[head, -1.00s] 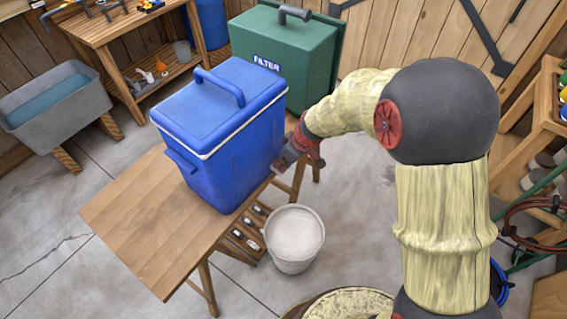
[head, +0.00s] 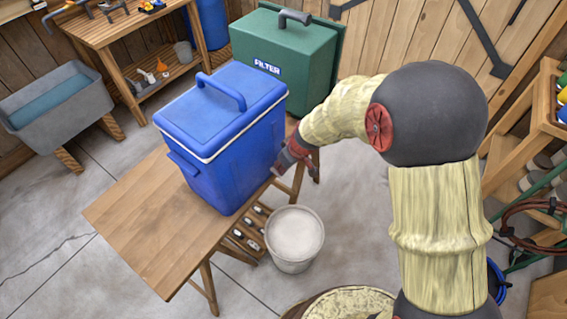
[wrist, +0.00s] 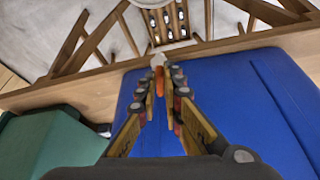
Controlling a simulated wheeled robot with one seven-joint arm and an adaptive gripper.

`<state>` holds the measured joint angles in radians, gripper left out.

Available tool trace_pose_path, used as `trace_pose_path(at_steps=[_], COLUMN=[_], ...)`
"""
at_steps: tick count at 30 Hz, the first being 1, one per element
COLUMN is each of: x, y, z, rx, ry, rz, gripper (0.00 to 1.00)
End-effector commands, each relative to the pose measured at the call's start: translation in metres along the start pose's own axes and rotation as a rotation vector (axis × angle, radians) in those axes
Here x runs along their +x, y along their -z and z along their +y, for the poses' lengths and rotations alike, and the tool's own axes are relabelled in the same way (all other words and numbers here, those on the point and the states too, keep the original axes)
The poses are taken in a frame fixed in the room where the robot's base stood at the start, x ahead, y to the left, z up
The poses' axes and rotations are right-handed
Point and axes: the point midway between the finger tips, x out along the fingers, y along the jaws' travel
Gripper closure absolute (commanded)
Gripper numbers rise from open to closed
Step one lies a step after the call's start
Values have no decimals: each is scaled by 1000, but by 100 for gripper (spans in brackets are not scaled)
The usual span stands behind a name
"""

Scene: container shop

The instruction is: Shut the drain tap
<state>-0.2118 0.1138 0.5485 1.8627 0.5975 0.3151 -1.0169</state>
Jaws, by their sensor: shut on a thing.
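The blue cooler (head: 222,140) stands upright on the wooden table, its lid shut. In the wrist view its blue wall (wrist: 235,100) fills much of the picture. A small orange piece with a pale end, which looks like the drain tap (wrist: 159,76), sticks out from the cooler near its edge. My gripper (wrist: 161,92) is shut on this orange piece, with a finger on each side. In the head view my gripper (head: 283,172) is at the cooler's right side, low down. The tap is hidden there, and I cannot tell its exact turn.
A white bucket (head: 294,240) stands on the floor beside the table (head: 150,225), below my gripper. A green box marked FILTER (head: 285,55) stands behind the cooler. A grey sink (head: 55,103) is at the left and a wooden rack (head: 540,130) at the right.

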Motion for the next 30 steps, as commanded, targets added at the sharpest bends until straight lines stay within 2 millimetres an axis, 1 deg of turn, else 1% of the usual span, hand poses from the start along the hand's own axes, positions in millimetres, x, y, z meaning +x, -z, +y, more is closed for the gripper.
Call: trace_pose_path(at_steps=[1,9,30], x=[-4,-6,-6], y=[1,2,4], z=[-1,-4,-11], rx=[24,166,496], ry=[-10,-69,-205], rz=[-1,-2,-5], gripper=[100,100,100])
